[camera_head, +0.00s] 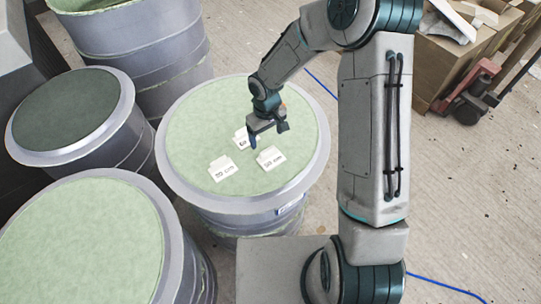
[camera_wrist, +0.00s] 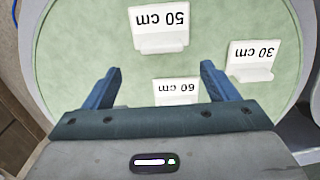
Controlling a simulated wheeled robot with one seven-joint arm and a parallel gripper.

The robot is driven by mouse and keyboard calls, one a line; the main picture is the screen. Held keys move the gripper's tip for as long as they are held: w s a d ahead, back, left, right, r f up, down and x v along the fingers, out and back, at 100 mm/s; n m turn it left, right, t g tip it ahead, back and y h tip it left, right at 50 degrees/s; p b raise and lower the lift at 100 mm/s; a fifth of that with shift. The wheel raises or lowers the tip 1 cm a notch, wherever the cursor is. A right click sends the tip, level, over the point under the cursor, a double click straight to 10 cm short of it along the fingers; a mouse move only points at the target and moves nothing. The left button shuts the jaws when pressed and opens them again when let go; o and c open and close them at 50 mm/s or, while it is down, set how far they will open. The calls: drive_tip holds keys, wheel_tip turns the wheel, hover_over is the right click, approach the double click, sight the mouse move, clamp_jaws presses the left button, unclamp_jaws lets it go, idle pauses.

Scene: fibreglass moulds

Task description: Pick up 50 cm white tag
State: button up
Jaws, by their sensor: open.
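The 50 cm white tag (camera_wrist: 160,41) stands on the light green mould top (camera_wrist: 80,45), at the upper middle of the wrist view, its lettering upside down there. The 60 cm tag (camera_wrist: 175,98) also shows below the fingertips in the wrist view.
The 30 cm tag (camera_head: 223,169) lies to the left on the same top; it also shows at right in the wrist view (camera_wrist: 252,73). Other round moulds (camera_head: 75,112) stand to the left and behind. A cardboard box (camera_head: 455,60) and red pallet jack (camera_head: 470,92) are at upper right.

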sight(267, 149)
drive_tip(key=shift+s+f+p, duration=0.1)
drive_tip(key=shift+f+p, duration=0.5)
drive_tip(key=shift+f, duration=2.85)
drive_tip(key=c, duration=1.1)
